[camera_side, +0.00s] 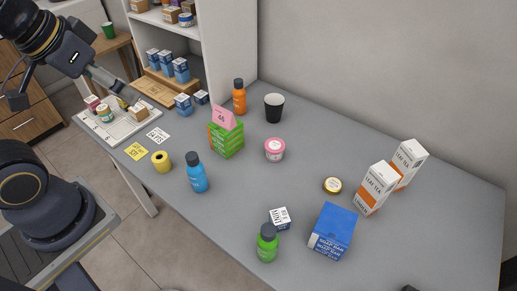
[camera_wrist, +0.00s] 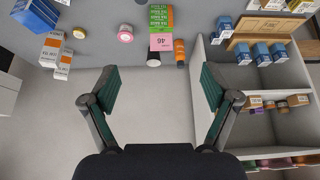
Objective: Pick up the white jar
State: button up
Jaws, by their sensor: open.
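No plain white jar stands out. A small pink-and-white jar (camera_side: 275,150) stands upright mid-counter; it also shows near the top of the wrist view (camera_wrist: 125,33). A small white-and-green jar with an orange-brown lid (camera_side: 104,114) stands in the pale tray at the counter's left end, beside a pinkish jar (camera_side: 92,103). I cannot tell which one the task means. My gripper (camera_wrist: 160,82) is open and empty, its two fingers wide apart in the wrist view. In the side view my gripper (camera_side: 120,96) is at upper left, over the tray area and far from the mid-counter jar.
The pale tray (camera_side: 128,130) also holds small boxes. Near the mid-counter jar stand a black cup (camera_side: 274,107), an orange bottle (camera_side: 239,97) and stacked green boxes (camera_side: 226,140). A blue bottle (camera_side: 196,174) stands left. A shelf unit (camera_side: 218,50) borders the counter.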

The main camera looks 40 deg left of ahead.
jog(key=w+r, duration=0.4)
jog(key=r, duration=0.2)
jog(key=g, duration=0.6)
send_over(274, 145)
notch_tip(274, 145, down, 23)
jog(key=f, duration=1)
jog(key=shift+s+d, duration=0.15)
jog(key=shift+d, duration=0.15)
jog(key=shift+w+a+f, duration=0.1)
jog(key=shift+a+f, duration=0.05)
jog(key=shift+f, duration=1.4)
jog(key=shift+w+a+f, duration=0.1)
jog(key=shift+f, duration=1.45)
